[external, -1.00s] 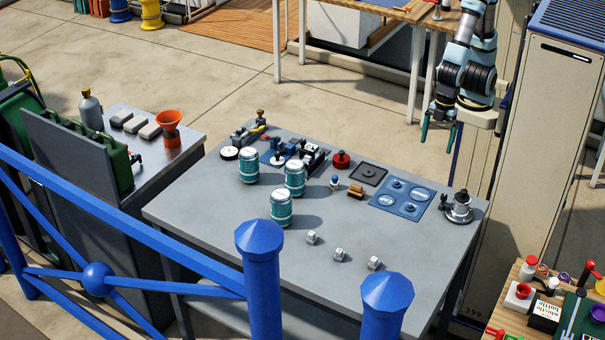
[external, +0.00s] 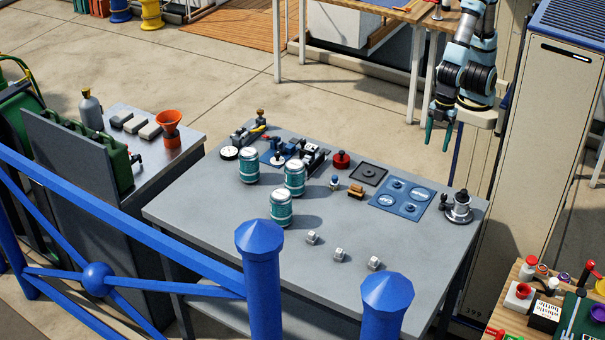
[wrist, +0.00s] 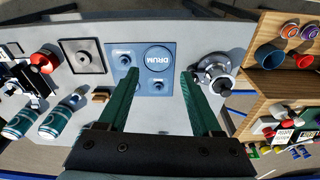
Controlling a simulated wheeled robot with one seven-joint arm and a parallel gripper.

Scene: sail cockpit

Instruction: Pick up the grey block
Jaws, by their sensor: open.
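Larger grey blocks (external: 136,124) lie in a row on the side bench at left; I cannot tell which block is meant. My gripper (external: 438,139) is open and empty, above and beyond the table's far right corner, well away from all the blocks. In the wrist view my gripper (wrist: 160,76) has its two green fingers apart with nothing between them. No grey block can be made out there.
Teal cans (external: 281,208) stand mid-table. A blue panel (external: 402,198), a dark square plate (external: 369,174) and a metal winch (external: 458,207) lie along the far right side. A blue railing (external: 130,225) crosses the foreground. The table's front right is mostly clear.

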